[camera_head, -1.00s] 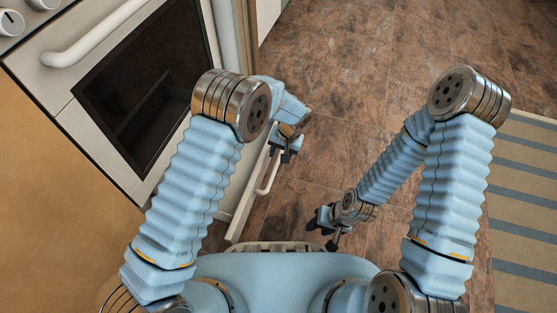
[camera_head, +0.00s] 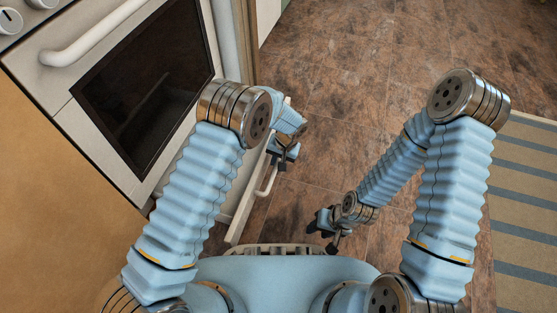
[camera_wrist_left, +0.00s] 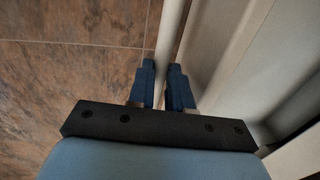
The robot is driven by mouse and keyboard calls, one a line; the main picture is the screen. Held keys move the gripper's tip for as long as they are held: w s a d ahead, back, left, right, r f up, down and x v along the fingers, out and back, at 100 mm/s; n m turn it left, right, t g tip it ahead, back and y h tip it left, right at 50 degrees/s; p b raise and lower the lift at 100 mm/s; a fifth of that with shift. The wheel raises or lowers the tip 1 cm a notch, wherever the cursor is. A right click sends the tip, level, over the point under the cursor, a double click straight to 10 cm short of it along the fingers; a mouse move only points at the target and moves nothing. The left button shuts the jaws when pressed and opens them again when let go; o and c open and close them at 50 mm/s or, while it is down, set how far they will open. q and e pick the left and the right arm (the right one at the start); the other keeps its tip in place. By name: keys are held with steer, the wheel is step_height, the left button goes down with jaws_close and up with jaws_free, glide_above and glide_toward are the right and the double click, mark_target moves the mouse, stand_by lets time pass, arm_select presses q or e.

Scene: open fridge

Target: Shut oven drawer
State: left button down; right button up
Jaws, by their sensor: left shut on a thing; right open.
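The white oven (camera_head: 100,90) stands at the left with its dark glass door shut. Its low drawer (camera_head: 241,214) is pulled out, and its white front with a bar handle (camera_head: 267,182) faces the floor to the right. My left gripper (camera_head: 281,160) is at the far part of this handle. In the left wrist view the two blue fingers (camera_wrist_left: 161,85) are on either side of the pale bar (camera_wrist_left: 170,35) and shut on it. The drawer's inside is mostly hidden by my left arm. My right gripper (camera_head: 324,238) is open and empty, low over the floor, apart from the drawer.
The brown tiled floor (camera_head: 350,80) is clear to the right of the drawer. A striped rug (camera_head: 525,200) lies at the right edge. An orange-tan surface (camera_head: 60,220) borders the oven at the lower left. The oven door's handle (camera_head: 95,35) sticks out at the upper left.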

arm_select(q)
steer(key=shift+a, duration=0.1)
steer(key=w+a, duration=0.2)
steer(key=a, duration=0.5)
steer(key=w+a+b, duration=0.1)
steer(key=w+a, duration=0.1)
steer(key=a, duration=0.5)
steer(key=w+a, duration=0.2)
steer(key=a, duration=0.5)
steer(key=shift+w+b, duration=0.35)
steer(key=shift+w, duration=0.05)
steer(key=shift+w+a, duration=0.3)
steer(key=shift+a, duration=0.4)
arm_select(e)
steer(key=shift+w+d+f, duration=0.3)
steer(key=shift+w+f, duration=0.45)
steer(key=shift+f, duration=0.1)
arm_select(q)
steer(key=c, duration=1.1)
jaws_free()
steer(key=shift+o, duration=0.2)
step_height(320, 180, up, 14)
steer(key=d+p, duration=0.2)
steer(key=shift+s+d+f+p, duration=0.25)
steer(key=shift+s+d+p, duration=0.1)
steer(key=shift+s, duration=0.1)
arm_select(e)
step_height(320, 180, up, 3)
steer(key=shift+f, duration=0.1)
